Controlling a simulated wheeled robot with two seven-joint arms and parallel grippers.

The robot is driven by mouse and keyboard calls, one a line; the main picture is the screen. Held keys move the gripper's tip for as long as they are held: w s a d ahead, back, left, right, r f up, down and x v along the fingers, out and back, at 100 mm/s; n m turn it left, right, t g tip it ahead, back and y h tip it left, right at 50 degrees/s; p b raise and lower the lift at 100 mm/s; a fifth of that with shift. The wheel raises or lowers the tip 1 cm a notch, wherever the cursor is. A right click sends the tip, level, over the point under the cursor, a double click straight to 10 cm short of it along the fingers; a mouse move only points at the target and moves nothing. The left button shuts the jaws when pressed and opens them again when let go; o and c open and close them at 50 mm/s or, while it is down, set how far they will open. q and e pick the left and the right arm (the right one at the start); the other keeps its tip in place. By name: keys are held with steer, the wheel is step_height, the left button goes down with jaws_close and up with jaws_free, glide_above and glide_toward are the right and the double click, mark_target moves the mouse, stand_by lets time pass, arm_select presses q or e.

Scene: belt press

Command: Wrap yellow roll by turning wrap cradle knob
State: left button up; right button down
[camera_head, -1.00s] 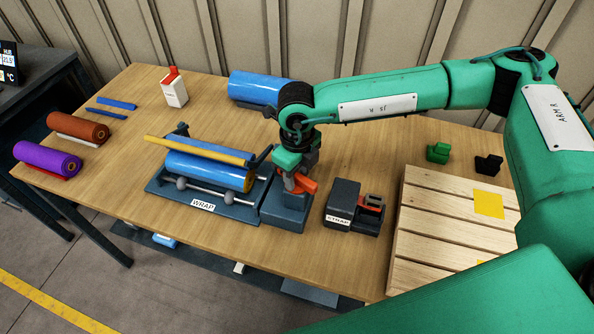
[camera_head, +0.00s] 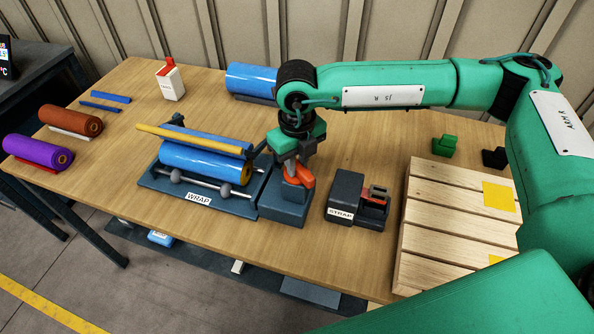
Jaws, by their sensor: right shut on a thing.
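The wrap cradle (camera_head: 160,186), labelled WRAP, lies on the table left of the picture's middle. A roll (camera_head: 205,165) rests in it, covered in blue film, with yellow showing at its right end. A long yellow bar with blue film along it (camera_head: 190,138) spans the cradle above the roll. The cradle's dark knob housing (camera_head: 284,207) stands at its right end, with the red-orange knob (camera_head: 303,176) on top. My right gripper (camera_head: 296,172) points down and is shut on the knob, partly hiding it. My left gripper is out of view.
A STRAP device (camera_head: 345,207) stands right of the housing, and a wooden pallet (camera_head: 440,235) lies farther right. Brown (camera_head: 70,119) and purple (camera_head: 35,151) rolls lie at the left.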

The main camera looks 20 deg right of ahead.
steer(key=shift+f+m+b, duration=0.35)
steer(key=shift+m+b, duration=0.55)
steer(key=shift+b, duration=0.3)
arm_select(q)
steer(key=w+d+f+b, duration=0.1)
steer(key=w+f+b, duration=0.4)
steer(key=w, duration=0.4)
arm_select(e)
steer(key=m, duration=0.5)
steer(key=shift+r+b, duration=0.2)
steer(key=shift+b, duration=0.15)
steer(key=m+b, duration=0.2)
steer(key=m, duration=0.1)
steer(key=shift+b, duration=0.3)
steer(key=m+b, duration=0.3)
steer(key=m, duration=0.2)
steer(key=shift+r, duration=0.2)
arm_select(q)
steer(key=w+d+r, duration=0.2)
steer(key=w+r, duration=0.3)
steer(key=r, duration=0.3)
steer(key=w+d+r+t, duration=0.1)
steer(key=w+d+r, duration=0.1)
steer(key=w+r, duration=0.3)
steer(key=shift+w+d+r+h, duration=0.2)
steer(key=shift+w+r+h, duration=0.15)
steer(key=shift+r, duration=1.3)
arm_select(e)
steer(key=shift+m, duration=0.9)
steer(key=shift+r, duration=0.1)
